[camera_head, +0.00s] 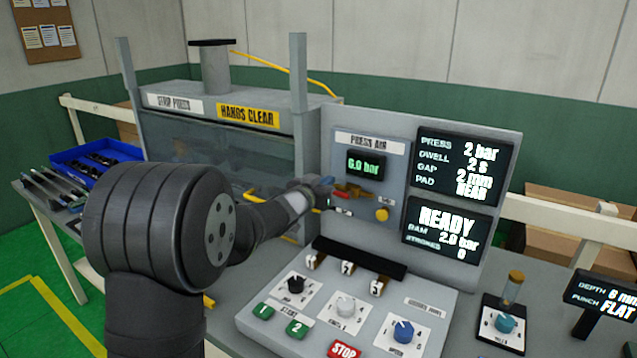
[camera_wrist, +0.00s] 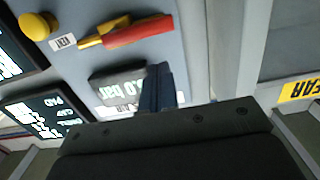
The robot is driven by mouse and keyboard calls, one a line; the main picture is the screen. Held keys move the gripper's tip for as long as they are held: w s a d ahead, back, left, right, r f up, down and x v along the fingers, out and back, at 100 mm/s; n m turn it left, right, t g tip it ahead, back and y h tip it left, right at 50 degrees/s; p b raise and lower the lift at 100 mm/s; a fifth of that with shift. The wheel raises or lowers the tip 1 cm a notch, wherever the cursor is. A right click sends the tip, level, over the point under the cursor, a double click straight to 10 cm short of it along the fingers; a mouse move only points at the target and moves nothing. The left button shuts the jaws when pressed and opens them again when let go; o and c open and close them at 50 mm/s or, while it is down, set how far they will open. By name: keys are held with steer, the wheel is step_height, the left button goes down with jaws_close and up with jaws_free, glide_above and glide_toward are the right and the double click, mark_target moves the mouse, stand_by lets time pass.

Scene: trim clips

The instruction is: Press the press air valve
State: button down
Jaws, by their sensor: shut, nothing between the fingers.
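The press air panel (camera_head: 397,172) is upright on the console, with a small green readout (camera_head: 366,167) in bar whose first digit is hard to read. The press air valve has a red lever (camera_wrist: 138,32) beside a yellow part (camera_wrist: 103,31) in the wrist view.
Right of the panel, screens (camera_head: 443,236) show READY and press values. Below, the sloped control box (camera_head: 390,300) carries knobs, green buttons and a red STOP button (camera_head: 344,349). The press with a HANDS CLEAR sign (camera_head: 248,116) stands left. A blue bin (camera_head: 97,158) is farther left.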

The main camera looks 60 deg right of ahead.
steer(key=shift+d+f, duration=0.2)
steer(key=shift+f, duration=0.9)
steer(key=shift+w+f+n, duration=0.1)
steer(key=shift+f+n, duration=0.2)
steer(key=shift+n, duration=0.4)
steer(key=f+n, duration=0.2)
steer(key=n, duration=0.2)
steer(key=s+f+n, duration=0.1)
steer(key=n, duration=0.4)
steer(key=f+n+g, duration=0.1)
steer(key=f+n, duration=0.1)
steer(key=n, duration=0.2)
steer(key=shift+s+f+n, duration=0.3)
steer(key=shift+n, duration=0.1)
steer(key=shift+w, duration=0.1)
